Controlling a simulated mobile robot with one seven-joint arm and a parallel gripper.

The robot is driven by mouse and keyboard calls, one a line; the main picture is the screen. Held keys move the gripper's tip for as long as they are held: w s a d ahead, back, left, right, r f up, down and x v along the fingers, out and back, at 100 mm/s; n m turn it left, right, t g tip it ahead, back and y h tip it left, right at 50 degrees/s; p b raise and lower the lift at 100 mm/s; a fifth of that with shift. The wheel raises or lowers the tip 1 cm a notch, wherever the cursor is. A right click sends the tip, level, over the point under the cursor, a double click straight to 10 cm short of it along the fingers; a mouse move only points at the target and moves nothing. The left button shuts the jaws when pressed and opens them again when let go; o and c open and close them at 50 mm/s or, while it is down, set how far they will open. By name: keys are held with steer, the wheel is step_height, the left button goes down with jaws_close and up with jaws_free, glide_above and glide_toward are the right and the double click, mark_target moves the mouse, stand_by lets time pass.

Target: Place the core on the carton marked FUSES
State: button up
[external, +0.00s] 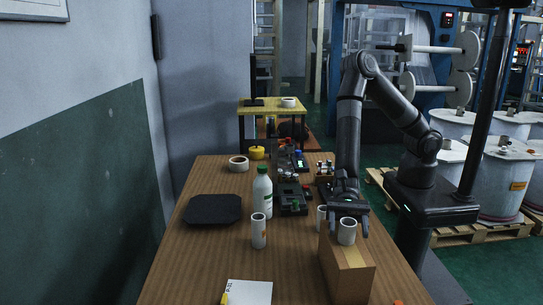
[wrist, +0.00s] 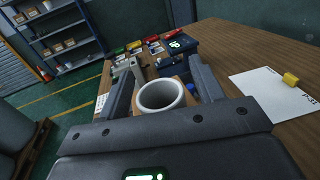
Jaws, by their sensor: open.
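A white hollow core (external: 347,232) stands upright on top of a brown carton (external: 346,272) at the table's front right. No FUSES mark is readable on the carton. My gripper (external: 347,217) is open, low over the carton, with the core between its fingers. The wrist view shows the core's round rim (wrist: 160,95) between the two spread fingers, with a gap at least on the left. A second white core (external: 321,219) stands behind the carton, partly hidden.
A white bottle (external: 262,193), a dark tray (external: 213,209), a tape roll (external: 238,164) and a yellow item (external: 257,153) stand on the left half of the table. Dark devices (external: 291,192) run along the middle. A white sheet (external: 247,292) lies at the front. Bare wood lies left of the carton.

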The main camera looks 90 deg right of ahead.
steer(key=shift+d+r, duration=0.15)
steer(key=v, duration=1.1)
steer(key=shift+s+d, duration=0.15)
steer(key=shift+d, duration=0.2)
